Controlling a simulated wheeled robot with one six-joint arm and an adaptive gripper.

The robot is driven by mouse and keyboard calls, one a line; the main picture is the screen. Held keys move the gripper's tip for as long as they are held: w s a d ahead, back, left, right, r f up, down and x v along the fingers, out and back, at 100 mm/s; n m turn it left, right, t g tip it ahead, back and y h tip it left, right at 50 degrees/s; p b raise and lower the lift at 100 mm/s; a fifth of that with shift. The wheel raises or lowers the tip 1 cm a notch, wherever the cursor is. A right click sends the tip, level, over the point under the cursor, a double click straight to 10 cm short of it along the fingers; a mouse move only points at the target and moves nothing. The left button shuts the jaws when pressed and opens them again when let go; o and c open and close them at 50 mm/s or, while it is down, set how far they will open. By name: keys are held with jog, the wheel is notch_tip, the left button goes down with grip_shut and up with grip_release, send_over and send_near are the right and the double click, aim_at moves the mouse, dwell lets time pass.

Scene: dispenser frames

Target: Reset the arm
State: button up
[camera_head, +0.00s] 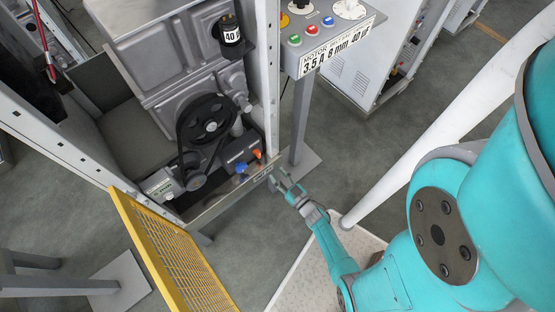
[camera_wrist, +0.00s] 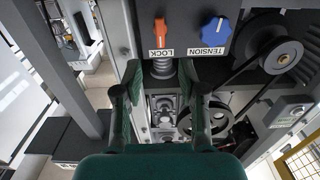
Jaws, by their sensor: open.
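My teal arm reaches from the right of the head view to the machine's lower front. My gripper (camera_head: 284,182) is open beside the small control panel there. In the wrist view my gripper (camera_wrist: 160,75) shows two spread dark green fingers with no object held between them. The orange LOCK lever (camera_wrist: 160,36) and the blue TENSION knob (camera_wrist: 215,34) are just beyond the fingertips. In the head view the lever (camera_head: 258,155) and knob (camera_head: 241,168) sit left of my gripper, apart from it.
A black belt pulley (camera_head: 207,117) is on the grey machine behind the panel. A yellow mesh guard (camera_head: 175,252) stands open at lower left. A metal upright (camera_head: 267,80) and a button box (camera_head: 329,35) on a post are close above my gripper.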

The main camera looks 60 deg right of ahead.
dwell(0.4)
jog(key=s+a+r+n+y, duration=0.1)
jog(key=s+a+r, duration=1.1)
jog(key=a+r, duration=0.15)
jog(key=s+a+r+n+g+y, duration=0.1)
jog(key=s+r, duration=0.3)
jog(key=r, duration=0.8)
jog(key=s+a+r+n+g+y, duration=0.1)
jog(key=s+a+r+y, duration=0.2)
jog(key=r, duration=0.9)
jog(key=shift+s+a+g, duration=0.3)
jog(key=shift+s+a, duration=0.3)
jog(key=shift+s, duration=0.45)
